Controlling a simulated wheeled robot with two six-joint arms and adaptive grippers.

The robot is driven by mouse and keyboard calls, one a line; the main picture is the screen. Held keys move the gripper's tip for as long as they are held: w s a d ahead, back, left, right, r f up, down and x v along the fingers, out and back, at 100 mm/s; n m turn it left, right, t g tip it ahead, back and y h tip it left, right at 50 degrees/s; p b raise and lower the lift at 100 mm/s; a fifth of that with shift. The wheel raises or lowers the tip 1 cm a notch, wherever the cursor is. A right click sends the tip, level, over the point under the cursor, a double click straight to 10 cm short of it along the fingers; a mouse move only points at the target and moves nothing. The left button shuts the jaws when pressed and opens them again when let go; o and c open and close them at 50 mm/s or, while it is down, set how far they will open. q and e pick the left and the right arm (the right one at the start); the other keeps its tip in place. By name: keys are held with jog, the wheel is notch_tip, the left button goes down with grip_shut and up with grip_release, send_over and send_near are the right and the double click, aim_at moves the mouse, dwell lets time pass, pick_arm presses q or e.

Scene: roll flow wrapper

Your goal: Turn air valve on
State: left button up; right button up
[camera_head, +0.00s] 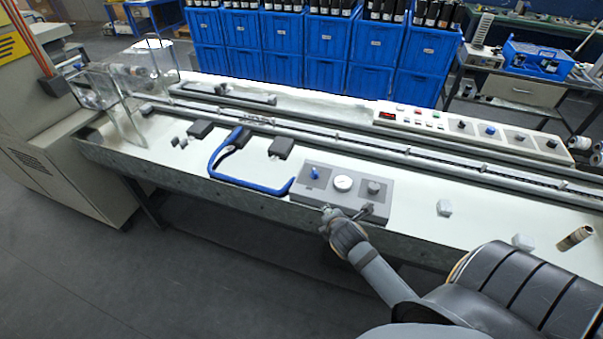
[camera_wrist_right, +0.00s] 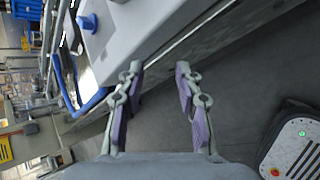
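The air valve appears to be the small blue knob (camera_head: 315,173) on the left of a grey box (camera_head: 330,198) at the table's front edge. The box also bears a round white gauge (camera_head: 343,183) and a dark knob (camera_head: 374,187). In the right wrist view the blue knob (camera_wrist_right: 88,22) stands at the upper left on the box top (camera_wrist_right: 135,32). My right gripper (camera_head: 346,212) is at the box's front edge, below and right of the blue knob and apart from it. In the wrist view its fingers (camera_wrist_right: 159,70) are spread and empty. My left gripper is out of view.
A thick blue hose (camera_head: 228,165) curves along the table left of the box. A long conveyor rail (camera_head: 330,137) and a white control panel (camera_head: 465,133) lie behind. Blue bins (camera_head: 320,50) stand at the back. Bare table top (camera_head: 420,195) lies right of the box.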

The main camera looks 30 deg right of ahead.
aim_at(314, 169)
jog(key=w+r+n, duration=0.1)
jog(key=n, duration=0.1)
jog(key=w+r+n+t, duration=0.1)
jog(key=n, duration=0.1)
jog(key=w+r+n+t, duration=0.1)
jog(key=r, duration=0.1)
jog(key=shift+w+d+n, duration=0.25)
jog(key=shift+d+n, duration=0.1)
jog(key=shift+n, duration=0.05)
jog(key=w+n, duration=0.1)
jog(key=n, duration=0.1)
jog(key=w+r+n+t, duration=0.1)
jog(key=n, duration=0.1)
jog(key=w+d+r+n, duration=0.1)
jog(key=n, duration=0.2)
jog(key=shift+w+r+t, duration=0.1)
jog(key=shift+w+t, duration=0.1)
jog(key=shift+t, duration=0.2)
jog(key=shift+w+r+n+h, duration=0.1)
jog(key=shift+w+n+h, duration=0.2)
jog(key=shift+n, duration=0.3)
jog(key=x, duration=1)
jog(key=shift+w, duration=0.2)
grip_shut()
